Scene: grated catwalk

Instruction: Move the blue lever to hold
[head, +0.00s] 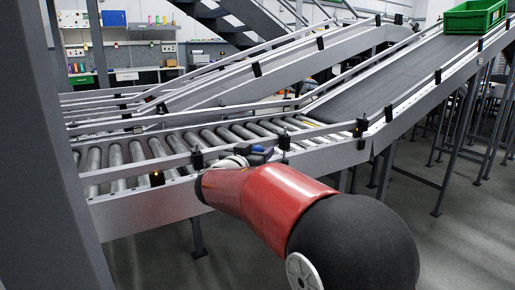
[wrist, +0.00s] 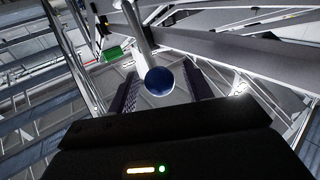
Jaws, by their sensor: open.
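The blue lever shows in the wrist view as a round blue knob (wrist: 158,81) on a pale rod that runs up and to the left. My gripper (wrist: 160,73) is open, with one dark finger on each side of the knob in that view. I cannot tell whether either finger touches it or how deep it sits between them. In the head view my red and black arm reaches to the conveyor's near rail, and a small dark blue shape (head: 262,150) shows at its end, too small to tell apart. No hold marking is readable.
A roller conveyor (head: 118,168) with metal side rails lies beyond my arm. A dark belt ramp (head: 400,68) rises to the right, with a green crate (head: 472,17) on it. A grey post (head: 50,150) stands at the left. The floor at the lower right is open.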

